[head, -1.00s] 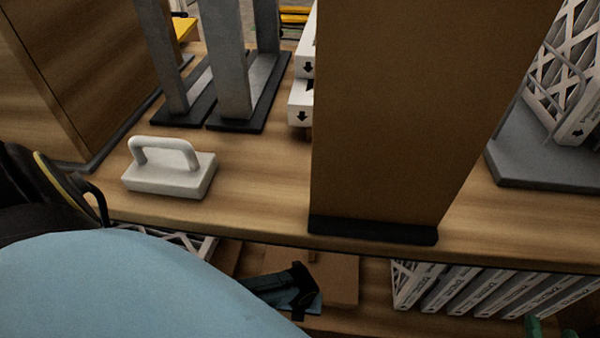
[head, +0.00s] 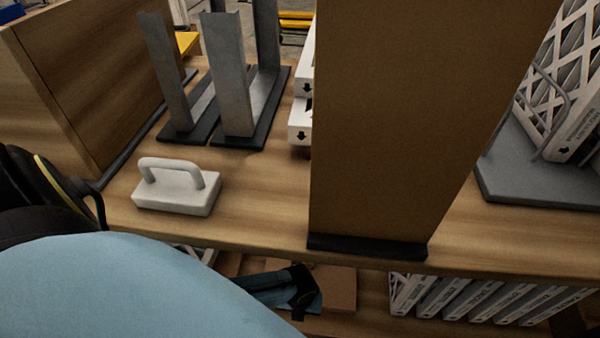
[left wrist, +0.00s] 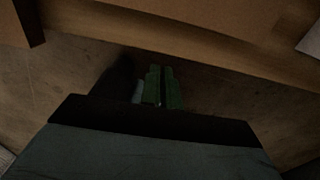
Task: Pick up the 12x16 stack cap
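A white rectangular block with a raised loop handle (head: 177,194), which looks like the stack cap, sits flat on the wooden shelf at left in the head view. No size label is readable on it. My left gripper (left wrist: 162,88) shows in the left wrist view as two green fingers side by side, with only a thin dark line between them. It appears shut and empty, pointing at a dim brown surface. The cap is not visible in that view. My left gripper cannot be made out clearly in the head view. My right gripper is not in view.
A tall brown panel (head: 405,120) on a black foot stands right of the cap. Grey metal uprights (head: 234,85) stand behind it; a wooden panel (head: 90,80) is at left. White filters (head: 490,300) line the lower shelf. Bare shelf surrounds the cap.

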